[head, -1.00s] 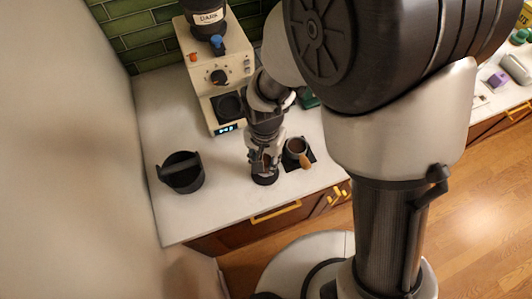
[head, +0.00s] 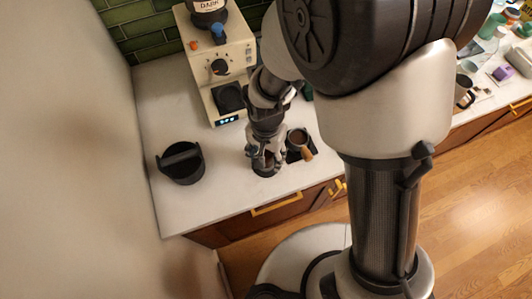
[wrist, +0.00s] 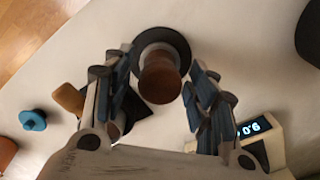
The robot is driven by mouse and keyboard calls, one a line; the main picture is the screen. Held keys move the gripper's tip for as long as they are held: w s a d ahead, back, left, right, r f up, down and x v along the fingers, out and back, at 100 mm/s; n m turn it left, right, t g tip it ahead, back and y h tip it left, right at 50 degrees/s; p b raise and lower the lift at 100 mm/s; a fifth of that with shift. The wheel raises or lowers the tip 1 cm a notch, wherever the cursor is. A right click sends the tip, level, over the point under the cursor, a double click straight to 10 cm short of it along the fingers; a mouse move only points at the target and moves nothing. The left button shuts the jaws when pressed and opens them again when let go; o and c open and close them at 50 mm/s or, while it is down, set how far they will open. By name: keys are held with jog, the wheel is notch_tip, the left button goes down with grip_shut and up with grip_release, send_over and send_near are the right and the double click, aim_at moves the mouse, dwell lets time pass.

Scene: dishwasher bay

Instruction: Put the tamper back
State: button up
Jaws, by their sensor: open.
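The tamper (wrist: 160,80) has a brown wooden handle and stands with its handle toward the wrist camera. A dark round base or seat (wrist: 177,43) shows around its lower end; I cannot tell which part is tamper and which is seat. My gripper (wrist: 160,72) is open, with one finger on each side of the handle and gaps visible between. In the head view my gripper (head: 265,158) is low over the counter, left of the portafilter (head: 298,138), and largely hides the tamper.
The portafilter rests on a black mat, its wooden handle (head: 306,154) pointing to the front. A black knock box (head: 182,166) stands at left. A cream grinder (head: 222,60) stands behind. The white counter (head: 220,190) is clear between the knock box and my gripper.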

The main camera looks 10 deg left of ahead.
aim_at(266, 154)
jog(key=shift+r, duration=0.1)
notch_tip(266, 154, up, 12)
jog(key=p, duration=0.3)
jog(key=d+r+t, duration=0.2)
jog(key=d+r, duration=0.9)
jog(key=s+d+r+n+t, duration=0.2)
jog(key=s+d+r, duration=0.4)
jog(key=s+d, duration=0.3)
jog(key=shift+s+d+r+n+t, duration=0.15)
jog(key=shift+s+d+n+t, duration=0.05)
jog(key=shift+d+n+t, duration=0.1)
notch_tip(266, 154, down, 5)
jog(key=b, duration=0.5)
